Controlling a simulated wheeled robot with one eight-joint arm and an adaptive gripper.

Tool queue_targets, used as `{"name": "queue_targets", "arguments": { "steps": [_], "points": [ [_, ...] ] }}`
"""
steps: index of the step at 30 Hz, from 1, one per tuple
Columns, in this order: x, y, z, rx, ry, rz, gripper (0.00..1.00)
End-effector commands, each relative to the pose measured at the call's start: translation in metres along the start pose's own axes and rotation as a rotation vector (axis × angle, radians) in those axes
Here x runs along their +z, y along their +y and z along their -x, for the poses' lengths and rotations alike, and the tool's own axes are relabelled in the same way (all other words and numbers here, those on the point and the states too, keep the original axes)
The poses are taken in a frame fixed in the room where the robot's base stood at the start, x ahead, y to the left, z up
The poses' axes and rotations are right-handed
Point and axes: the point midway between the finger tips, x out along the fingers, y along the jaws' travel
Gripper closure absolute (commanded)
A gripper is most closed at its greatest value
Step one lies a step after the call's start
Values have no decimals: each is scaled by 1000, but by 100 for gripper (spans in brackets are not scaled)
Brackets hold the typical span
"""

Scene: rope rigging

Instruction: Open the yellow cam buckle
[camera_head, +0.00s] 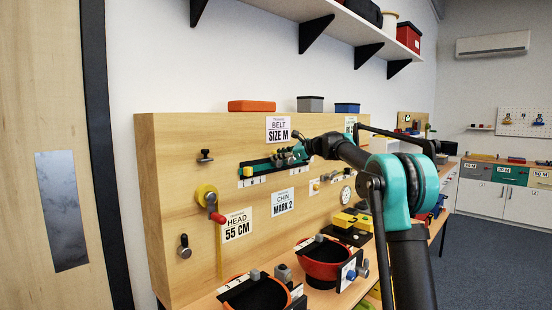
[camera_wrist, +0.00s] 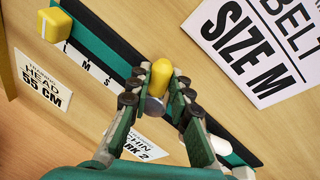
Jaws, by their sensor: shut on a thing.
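A teal belt strap on a dark strip (camera_wrist: 108,47) runs across the upright wooden board, beside a white scale with letters. A yellow rounded lever piece (camera_wrist: 160,77) with a grey part under it sits on the strap; I take it as the cam buckle. My gripper (camera_wrist: 158,98) is shut on this piece, with one finger at each side. A yellow block (camera_wrist: 55,25) sits at the strap's left end. In the head view my gripper (camera_head: 284,158) is at the strap, and the block also shows (camera_head: 247,171); the held piece is hardly visible there.
The SIZE M card (camera_head: 278,129) is above the strap, and the MARK 2 card (camera_head: 283,202) below. A yellow reel with a red handle (camera_head: 210,199) and knobs stick out at left. Red bowl-like helmets (camera_head: 323,262) stand on the bench below. A shelf (camera_head: 300,8) overhangs.

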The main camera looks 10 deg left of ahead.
Motion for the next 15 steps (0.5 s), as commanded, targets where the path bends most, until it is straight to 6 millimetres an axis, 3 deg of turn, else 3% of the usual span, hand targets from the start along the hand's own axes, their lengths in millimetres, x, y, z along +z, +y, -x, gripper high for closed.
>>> {"name": "queue_targets", "arguments": {
  "steps": [15],
  "points": [
    [-6,-16,4,61,-96,-358,100]
  ]
}}
